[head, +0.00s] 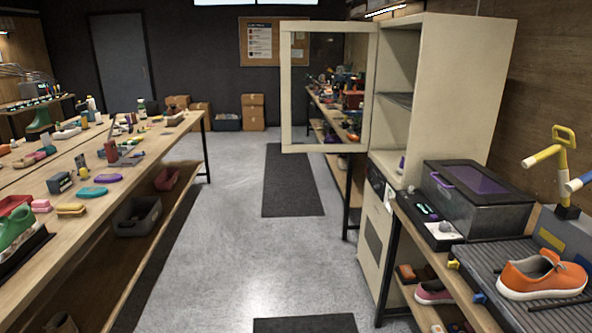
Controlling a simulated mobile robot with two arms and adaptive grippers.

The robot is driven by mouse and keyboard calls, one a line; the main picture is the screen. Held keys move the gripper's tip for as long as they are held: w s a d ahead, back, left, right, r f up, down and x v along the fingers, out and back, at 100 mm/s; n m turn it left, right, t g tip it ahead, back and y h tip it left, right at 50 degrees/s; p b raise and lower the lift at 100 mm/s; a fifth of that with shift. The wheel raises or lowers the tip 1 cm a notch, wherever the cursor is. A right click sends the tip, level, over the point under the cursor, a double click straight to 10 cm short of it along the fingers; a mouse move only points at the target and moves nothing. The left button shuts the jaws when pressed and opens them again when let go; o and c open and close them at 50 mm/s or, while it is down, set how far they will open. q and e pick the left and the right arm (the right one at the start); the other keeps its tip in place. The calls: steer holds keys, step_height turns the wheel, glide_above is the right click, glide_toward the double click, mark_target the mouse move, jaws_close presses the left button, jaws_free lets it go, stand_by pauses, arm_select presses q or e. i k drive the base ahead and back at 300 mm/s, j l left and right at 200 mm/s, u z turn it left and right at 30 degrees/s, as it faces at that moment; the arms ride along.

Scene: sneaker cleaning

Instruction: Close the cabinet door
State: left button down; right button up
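A tall cream cabinet (466,95) stands against the right wall. Its upper door, a cream frame around a glass pane (287,88), stands wide open and swung out to the left over the aisle. The open compartment shows a shelf (395,99) and a small purple item (401,165) low inside, partly cut off by the frame. Neither of my grippers is in the head view.
A workbench (494,288) at the right front carries a dark lidded bin (478,203) and an orange sneaker (543,274). A long cluttered table (85,218) runs along the left. The grey floor aisle (228,240) with dark mats (291,180) is clear.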

mark_target(371, 28)
steer(key=i+u, duration=0.25)
steer(key=i, duration=1.7)
steer(key=i+u, duration=0.25)
steer(key=i, duration=0.4)
steer(key=i+l+u, duration=0.1)
steer(key=i+u, duration=0.15)
steer(key=i, duration=0.35)
steer(key=i+l+u, duration=0.25)
steer(key=i, duration=0.35)
steer(key=i+j+z, duration=0.1)
steer(key=i, duration=0.4)
steer(key=i+j+z, duration=0.15)
steer(key=i, duration=0.4)
steer(key=i+z, duration=0.2)
steer(key=z, duration=0.25)
steer(key=i+j+z, duration=0.15)
steer(key=z, duration=0.3)
steer(key=i+j+z, duration=0.15)
steer(key=z, duration=0.35)
steer(key=i+j+z, duration=0.2)
steer(key=z, duration=0.25)
steer(key=i+j+z, duration=0.1)
steer(key=z, duration=0.3)
steer(key=i+j+z, duration=0.25)
steer(key=z, duration=0.15)
steer(key=i+j+z, duration=0.1)
steer(key=z, duration=0.3)
steer(key=i+j+z, duration=0.1)
steer(key=j+z, duration=0.5)
steer(key=z, duration=0.25)
